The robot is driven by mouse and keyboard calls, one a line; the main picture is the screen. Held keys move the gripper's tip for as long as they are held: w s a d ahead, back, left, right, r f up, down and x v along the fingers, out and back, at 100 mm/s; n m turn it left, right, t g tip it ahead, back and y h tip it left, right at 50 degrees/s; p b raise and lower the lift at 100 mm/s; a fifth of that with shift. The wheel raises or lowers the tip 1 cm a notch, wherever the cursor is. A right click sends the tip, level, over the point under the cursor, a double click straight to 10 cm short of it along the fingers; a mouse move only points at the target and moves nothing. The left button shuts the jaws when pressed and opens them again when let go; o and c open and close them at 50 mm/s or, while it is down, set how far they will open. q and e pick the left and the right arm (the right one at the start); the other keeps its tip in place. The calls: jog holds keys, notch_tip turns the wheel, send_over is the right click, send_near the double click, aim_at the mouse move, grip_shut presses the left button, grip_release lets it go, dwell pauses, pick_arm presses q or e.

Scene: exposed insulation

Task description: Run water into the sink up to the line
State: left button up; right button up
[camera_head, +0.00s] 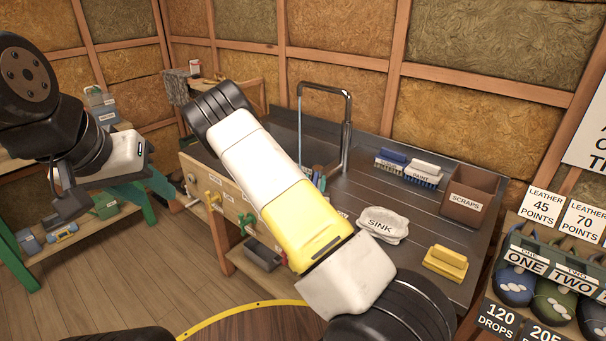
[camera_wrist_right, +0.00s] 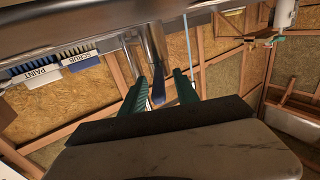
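A tall chrome faucet (camera_head: 347,130) stands at the back of the dark metal sink counter (camera_head: 370,185). A thin light-blue line (camera_head: 299,120) hangs from its spout end. My right arm crosses in front and hides much of the counter's left part; I see no fill line. In the right wrist view, the two green fingers of my right gripper (camera_wrist_right: 159,78) are apart, close to the chrome post (camera_wrist_right: 152,45). A dark blue strip (camera_wrist_right: 157,92) shows between them; contact is unclear. My left gripper (camera_head: 72,203) hangs at the left, away from the counter; its finger gap is unclear.
A white cloth marked SINK (camera_head: 383,224), a yellow block (camera_head: 446,262), labelled brushes (camera_head: 408,168) and a brown SCRAPS box (camera_head: 470,192) occupy the counter's right side. Coloured valves (camera_head: 213,199) sit on its front panel. A green-legged bench (camera_head: 140,195) stands left. Wood floor is clear between.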

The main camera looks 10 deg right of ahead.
jog(key=shift+s, duration=0.1)
jog(key=v, duration=0.7)
jog(key=shift+s+a, duration=0.15)
jog(key=shift+s, duration=0.1)
